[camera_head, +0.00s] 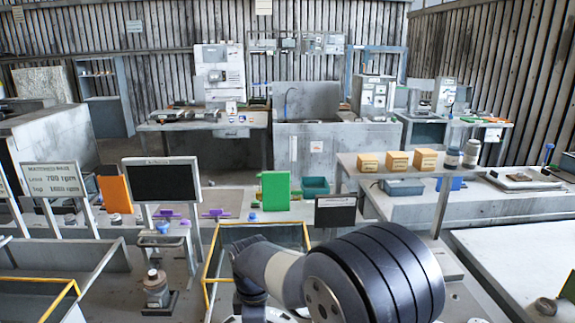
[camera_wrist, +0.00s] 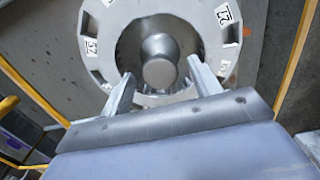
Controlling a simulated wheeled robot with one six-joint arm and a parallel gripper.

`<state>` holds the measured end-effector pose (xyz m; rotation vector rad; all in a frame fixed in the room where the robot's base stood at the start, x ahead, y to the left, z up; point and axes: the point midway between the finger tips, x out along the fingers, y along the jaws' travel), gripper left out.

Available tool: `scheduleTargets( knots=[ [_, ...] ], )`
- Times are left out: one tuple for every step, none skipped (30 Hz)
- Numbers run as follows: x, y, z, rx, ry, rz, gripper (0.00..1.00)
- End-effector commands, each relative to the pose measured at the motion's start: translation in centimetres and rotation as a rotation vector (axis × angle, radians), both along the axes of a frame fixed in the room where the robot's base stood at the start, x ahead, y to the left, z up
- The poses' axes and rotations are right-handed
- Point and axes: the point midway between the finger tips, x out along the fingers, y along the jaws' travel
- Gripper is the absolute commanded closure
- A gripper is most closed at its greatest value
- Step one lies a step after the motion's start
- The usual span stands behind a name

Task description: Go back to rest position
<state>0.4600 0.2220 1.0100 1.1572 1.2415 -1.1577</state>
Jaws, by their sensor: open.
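In the wrist view my gripper (camera_wrist: 163,84) is open, with its two fingers apart and nothing between their tips that I can see held. Beyond the fingers is a round grey metal housing (camera_wrist: 108,18) with square slots and small number labels around its rim. A rounded metal knob or shaft end (camera_wrist: 160,72) stands in the housing's central hole, between the fingers in the picture. I cannot tell whether the fingers touch it. In the head view my arm fills the lower middle right and my gripper is hidden.
Yellow-edged frame (camera_head: 212,258) surrounds the area by my arm. A black monitor (camera_head: 162,183), green panel (camera_head: 275,190) and dark sign (camera_head: 335,211) stand behind it. A raised shelf (camera_head: 358,174) bears orange boxes (camera_head: 397,160). A pale table top (camera_head: 520,258) lies at right.

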Motion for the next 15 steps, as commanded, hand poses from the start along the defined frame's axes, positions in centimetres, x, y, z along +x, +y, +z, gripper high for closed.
scheduleTargets(
  knots=[
    [0.0,0.0,0.1,0.0,0.0,0.012,0.41],
    [0.0,0.0,0.1,0.0,0.0,0.022,0.41],
    [0.0,0.0,0.2,0.0,0.0,0.041,0.41],
    [0.1,0.0,0.7,0.001,-0.003,0.039,0.41],
    [0.1,0.1,1.2,0.002,-0.005,0.039,0.41],
    [0.1,0.1,1.9,0.003,-0.006,0.038,0.41],
    [0.1,0.1,2.5,0.003,-0.006,0.038,0.41],
    [0.1,0.1,3.0,0.002,-0.006,0.038,0.41],
    [0.1,0.1,3.9,0.003,-0.007,0.038,0.41],
    [0.1,0.1,4.5,0.003,-0.007,0.038,0.41],
    [0.1,0.1,5.1,0.002,-0.005,0.038,0.41],
    [0.1,0.1,5.9,0.003,-0.006,0.038,0.41],
    [0.1,0.1,6.5,0.003,-0.006,0.038,0.41],
    [0.1,0.1,7.1,0.003,-0.006,0.038,0.41],
    [0.1,0.1,7.9,0.002,-0.006,0.038,0.41]
  ],
)
